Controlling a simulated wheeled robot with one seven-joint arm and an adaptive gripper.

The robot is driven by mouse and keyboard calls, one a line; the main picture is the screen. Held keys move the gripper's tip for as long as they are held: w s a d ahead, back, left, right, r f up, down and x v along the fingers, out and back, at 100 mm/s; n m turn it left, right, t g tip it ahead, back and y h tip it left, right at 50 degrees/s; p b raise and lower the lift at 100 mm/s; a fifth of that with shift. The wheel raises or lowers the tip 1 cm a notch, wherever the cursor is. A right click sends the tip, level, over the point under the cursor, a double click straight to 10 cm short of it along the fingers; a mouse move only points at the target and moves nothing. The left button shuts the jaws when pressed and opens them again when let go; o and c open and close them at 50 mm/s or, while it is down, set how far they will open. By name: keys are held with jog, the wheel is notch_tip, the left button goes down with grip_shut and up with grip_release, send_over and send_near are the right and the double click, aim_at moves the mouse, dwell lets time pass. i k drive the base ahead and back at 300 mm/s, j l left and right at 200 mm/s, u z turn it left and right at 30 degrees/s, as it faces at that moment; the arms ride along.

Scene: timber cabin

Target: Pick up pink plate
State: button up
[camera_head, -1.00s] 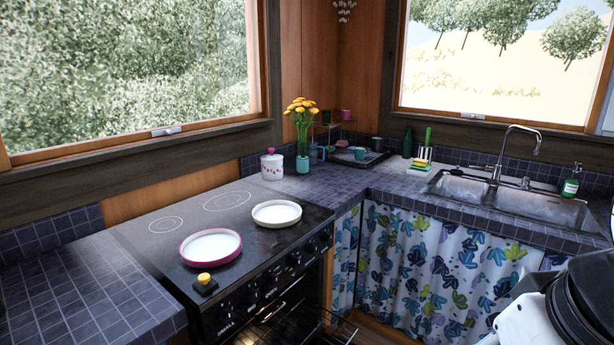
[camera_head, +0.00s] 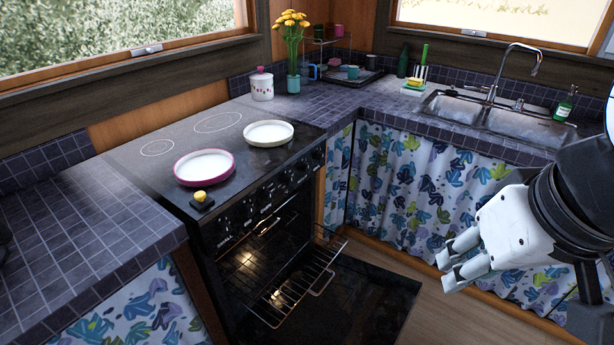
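The pink plate (camera_head: 205,168) has a pink rim and a white inside. It lies flat on the black stove top, near the front edge. A cream-white plate (camera_head: 268,134) lies on the stove to its right and farther back, apart from it. My gripper (camera_head: 448,268) is at the lower right, in front of the curtained cabinet and well away from the plates. Its fingers appear apart with nothing between them.
The oven door (camera_head: 370,300) is open below the stove, with a wire rack (camera_head: 296,290) pulled out. A lidded jar (camera_head: 262,86) and flower vase (camera_head: 293,80) stand behind. The left counter (camera_head: 80,240) is mostly clear.

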aim_at(202, 168)
jog(key=j+u, duration=0.1)
jog(key=j, duration=0.75)
jog(key=i+j, duration=0.35)
jog(key=j, duration=0.15)
jog(key=i+j+u, duration=0.15)
jog(key=i+j, duration=0.15)
jog(key=j, duration=0.2)
